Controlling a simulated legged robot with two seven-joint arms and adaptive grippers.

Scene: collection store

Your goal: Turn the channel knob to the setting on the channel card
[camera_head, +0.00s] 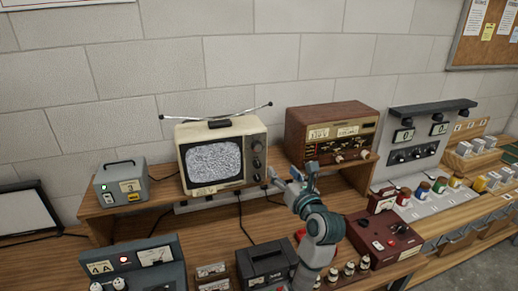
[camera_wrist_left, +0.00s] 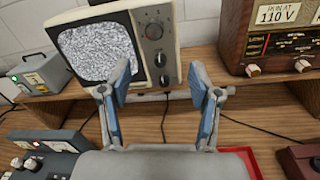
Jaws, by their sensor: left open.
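The cream television (camera_head: 222,155) stands on the wooden shelf, its screen full of static. Its round knobs sit in a dark panel right of the screen; the upper knob (camera_wrist_left: 154,30) shows a pale numbered ring, with another dark knob (camera_wrist_left: 160,60) below. Their exact settings are too small to read. A small card (camera_head: 203,190) lies at the television's lower front, its writing unreadable. A grey box (camera_head: 121,184) to the left bears a label that looks like 3. My left gripper (camera_head: 292,176) is open and empty, in front of the knob panel and apart from it. It also shows in the left wrist view (camera_wrist_left: 158,80).
A brown radio (camera_head: 333,132) stands right of the television; its label reads 110 V. Below are a blue-grey unit (camera_head: 135,265), a dark box (camera_head: 267,262) and a red device (camera_head: 384,239). Cables run over the bench. Some bare bench shows below the shelf.

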